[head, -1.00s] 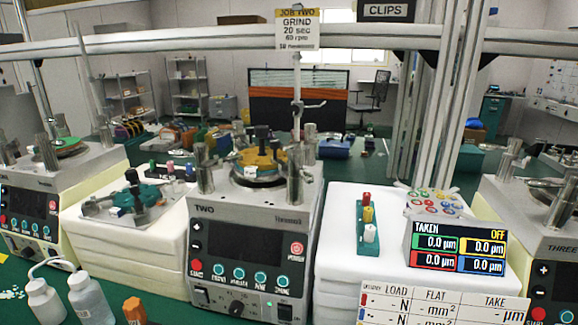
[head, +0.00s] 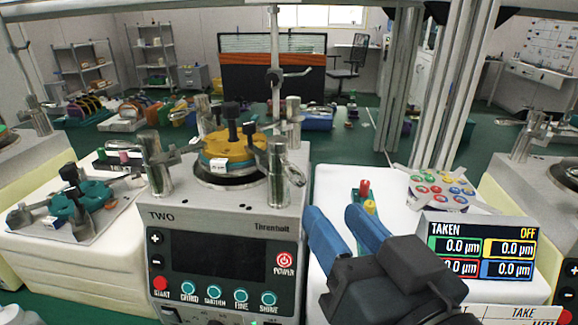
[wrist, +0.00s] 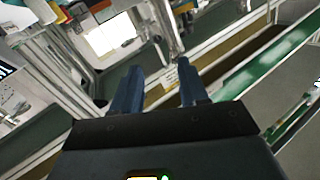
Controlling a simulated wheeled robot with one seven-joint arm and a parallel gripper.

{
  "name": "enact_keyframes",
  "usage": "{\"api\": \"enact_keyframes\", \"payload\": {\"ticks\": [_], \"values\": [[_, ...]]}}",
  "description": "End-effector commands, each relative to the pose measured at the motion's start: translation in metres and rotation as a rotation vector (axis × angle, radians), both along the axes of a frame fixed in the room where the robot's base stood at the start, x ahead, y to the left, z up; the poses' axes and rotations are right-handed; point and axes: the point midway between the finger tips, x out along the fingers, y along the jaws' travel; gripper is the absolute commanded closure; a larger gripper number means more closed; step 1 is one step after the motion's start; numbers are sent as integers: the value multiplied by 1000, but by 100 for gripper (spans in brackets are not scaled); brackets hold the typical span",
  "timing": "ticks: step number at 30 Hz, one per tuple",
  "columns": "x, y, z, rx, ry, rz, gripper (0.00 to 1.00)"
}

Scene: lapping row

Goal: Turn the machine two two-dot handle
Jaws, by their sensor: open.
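Machine two (head: 232,225) is the grey box marked TWO in the middle of the head view. On its top sits a yellow disc (head: 228,150) on a dark plate, with black knobbed uprights (head: 231,112) on it. Metal posts with arms stand at its left (head: 157,170) and right (head: 277,165). Dot marks that would single out the two-dot handle are too small to tell. My gripper (head: 334,212) is open and empty, its blue fingers to the right of machine two and apart from it. The wrist view shows the fingers (wrist: 158,78) apart, with only the room beyond.
A white block (head: 335,185) right of machine two bears red and yellow pegs and a tray of coloured discs (head: 440,188). A TAKEN display (head: 478,245) stands at its front. A plate with teal parts (head: 78,205) lies on the left stack. Upright metal frame posts (head: 400,80) rise behind.

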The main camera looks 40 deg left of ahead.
Motion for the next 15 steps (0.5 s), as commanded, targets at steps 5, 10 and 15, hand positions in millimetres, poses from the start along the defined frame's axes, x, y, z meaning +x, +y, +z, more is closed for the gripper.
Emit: {"api": "enact_keyframes", "payload": {"ticks": [5, 10, 15], "values": [[-4, 16, 15, -5, -20, 48, 57], [3, 31, 17, -5, -19, 52, 57], [17, 55, 17, -5, -19, 51, 57]]}}
